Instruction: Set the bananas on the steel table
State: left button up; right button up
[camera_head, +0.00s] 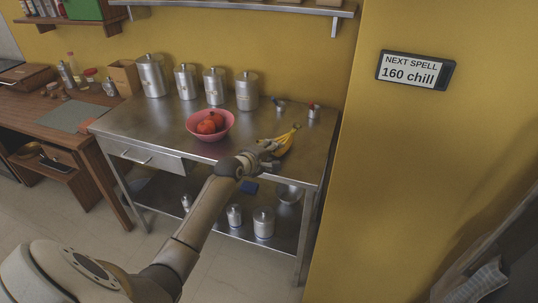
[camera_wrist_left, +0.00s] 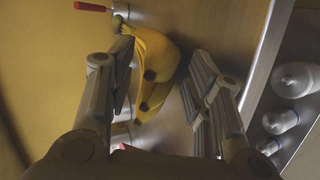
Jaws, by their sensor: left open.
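The yellow bananas (camera_head: 287,140) are at the right part of the steel table (camera_head: 160,126) and appear to rest on its top. My left gripper (camera_head: 268,155) is right by them at the table's front side, partly covering their near end. In the left wrist view, the bananas (camera_wrist_left: 154,55) lie between the spread fingers of my left gripper (camera_wrist_left: 163,62), which is open. I see a gap between the bananas and the right-hand finger; contact with the left-hand finger cannot be told. My right gripper is not in view.
A pink bowl (camera_head: 229,125) with red fruit stands left of the gripper. Several steel canisters (camera_head: 247,91) line the table's back. The lower shelf (camera_head: 215,222) holds canisters and a metal bowl. The table's front left is clear.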

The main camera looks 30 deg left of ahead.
pick_arm(q)
jog(key=v, duration=1.2)
jog(key=shift+p, duration=0.35)
jog(key=s+d+f+m+g, duration=0.25)
jog(key=s+f, duration=0.25)
jog(key=f, duration=0.7)
jog(key=s+d+f+m+g, duration=0.1)
jog(key=s+f+m+g, duration=0.3)
jog(key=f, duration=0.9)
jog(key=s+d+f+m, duration=0.2)
jog(key=s+f, duration=0.3)
jog(key=f, duration=0.7)
jog(key=s+d+f+m+g, duration=0.2)
jog(key=s+f, duration=0.4)
jog(key=s, duration=0.5)
jog(key=s+d+f+m+g, duration=0.2)
jog(key=s+d+f+m, duration=0.3)
jog(key=s, duration=0.6)
jog(key=s+d+f+m+g, duration=0.2)
jog(key=s+f+m, duration=0.3)
jog(key=s, duration=0.7)
notch_tip(320, 180, down, 2)
jog(key=shift+d+f, duration=0.1)
jog(key=shift+d, duration=0.55)
